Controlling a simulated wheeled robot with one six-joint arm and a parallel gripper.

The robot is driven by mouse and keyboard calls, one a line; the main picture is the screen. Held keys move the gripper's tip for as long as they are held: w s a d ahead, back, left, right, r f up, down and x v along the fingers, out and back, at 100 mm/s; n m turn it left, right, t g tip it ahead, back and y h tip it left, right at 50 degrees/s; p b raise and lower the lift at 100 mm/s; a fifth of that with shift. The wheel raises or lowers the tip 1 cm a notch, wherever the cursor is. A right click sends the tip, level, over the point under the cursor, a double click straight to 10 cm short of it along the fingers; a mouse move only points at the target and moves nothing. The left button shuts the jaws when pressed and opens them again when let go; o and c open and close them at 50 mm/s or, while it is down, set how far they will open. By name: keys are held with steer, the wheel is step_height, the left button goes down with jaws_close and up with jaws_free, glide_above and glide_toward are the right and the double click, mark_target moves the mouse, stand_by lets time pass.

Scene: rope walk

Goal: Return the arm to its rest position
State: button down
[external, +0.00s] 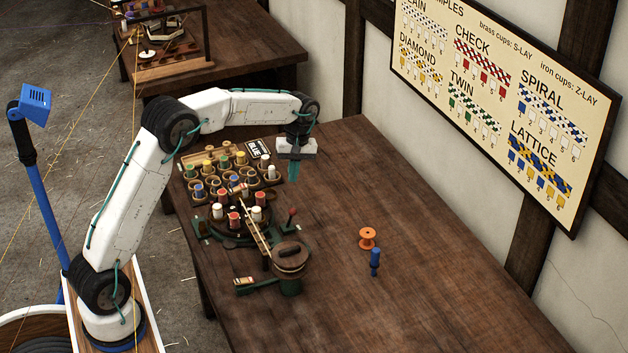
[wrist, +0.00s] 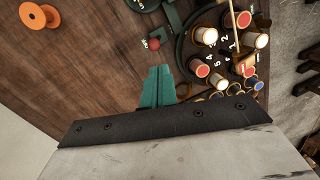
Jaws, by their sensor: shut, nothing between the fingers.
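My arm is white with black joints and reaches from the left over the wooden table (external: 400,190). My gripper (external: 294,172) has teal fingers that point down and are shut, with nothing between them. It hangs above the table, just right of the rack of bobbins (external: 190,172). In the wrist view the shut gripper (wrist: 158,85) shows over bare wood, left of several bobbins. It appears apart from everything around it.
A braiding machine with bobbins and a wooden drum (external: 290,257) stands near the front edge. An orange spool (external: 368,238) and a blue bobbin (external: 375,262) stand to the right. A pattern board (external: 500,100) hangs on the wall. The table's right side is mostly clear.

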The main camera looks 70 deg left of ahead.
steer(key=s+d+r+m+t, duration=0.1)
steer(key=s+d+r+m, duration=0.2)
steer(key=s, duration=1.1)
steer(key=s+d+r+m+t, duration=0.1)
steer(key=s+d+r+m, duration=0.2)
steer(key=s+d+m, duration=0.4)
steer(key=s+d+r+m+t, duration=0.1)
steer(key=s+d+r+m, duration=0.2)
steer(key=s+d, duration=1)
steer(key=s+m, duration=0.2)
steer(key=s, duration=0.7)
steer(key=shift+y, duration=0.4)
